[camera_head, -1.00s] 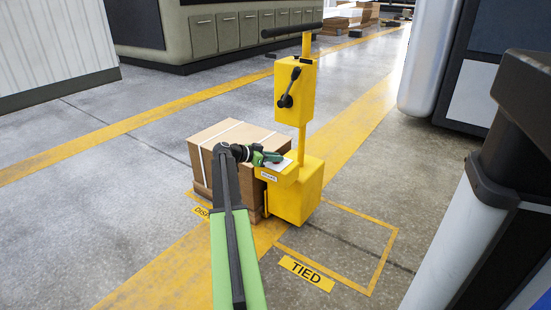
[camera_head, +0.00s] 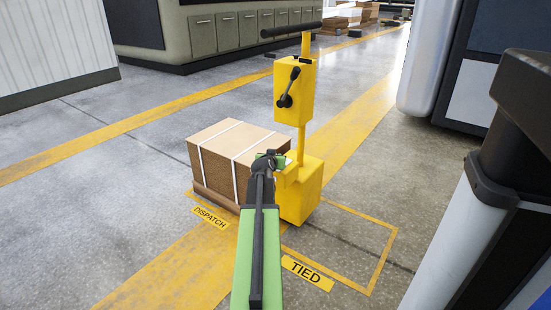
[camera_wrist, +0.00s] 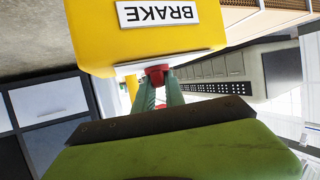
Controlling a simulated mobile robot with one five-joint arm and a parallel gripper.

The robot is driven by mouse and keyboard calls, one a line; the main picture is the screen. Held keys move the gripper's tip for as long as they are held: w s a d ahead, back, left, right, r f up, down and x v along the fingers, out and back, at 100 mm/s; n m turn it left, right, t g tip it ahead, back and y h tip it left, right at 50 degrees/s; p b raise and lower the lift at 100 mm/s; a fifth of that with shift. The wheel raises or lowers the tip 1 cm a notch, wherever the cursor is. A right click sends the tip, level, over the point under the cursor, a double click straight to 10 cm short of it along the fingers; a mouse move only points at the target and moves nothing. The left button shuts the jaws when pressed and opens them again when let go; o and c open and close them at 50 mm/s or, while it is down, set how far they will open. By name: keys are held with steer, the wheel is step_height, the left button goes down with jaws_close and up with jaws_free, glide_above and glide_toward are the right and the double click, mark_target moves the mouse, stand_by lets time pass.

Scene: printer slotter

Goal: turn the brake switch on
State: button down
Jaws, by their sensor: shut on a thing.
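The yellow brake box (camera_head: 284,182) is the low front part of a yellow machine, beside a strapped carton. Its BRAKE label (camera_wrist: 157,13) shows upside down in the wrist view. A small red switch (camera_wrist: 157,73) sits by the box's white plate (camera_wrist: 150,65). My gripper (camera_wrist: 161,88) has its two green fingers at the red switch, shut on it. In the head view my gripper (camera_head: 268,158) is at the box, and my wrist and arm hide the label and the switch. The switch's setting cannot be told.
A cardboard carton (camera_head: 222,165) with white straps stands on a pallet left of the machine. Above the box are a yellow post, an upper box (camera_head: 303,88) with a black lever, and a black bar (camera_head: 291,30). Floor labels read DISPATCH (camera_head: 210,217) and TIED (camera_head: 307,273).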

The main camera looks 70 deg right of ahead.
steer(key=shift+s+n+t, duration=0.1)
steer(key=shift+n+t, duration=0.4)
steer(key=shift+f+y, duration=0.1)
steer(key=shift+y, duration=0.2)
steer(key=c, duration=1.4)
jaws_free()
steer(key=shift+t, duration=0.3)
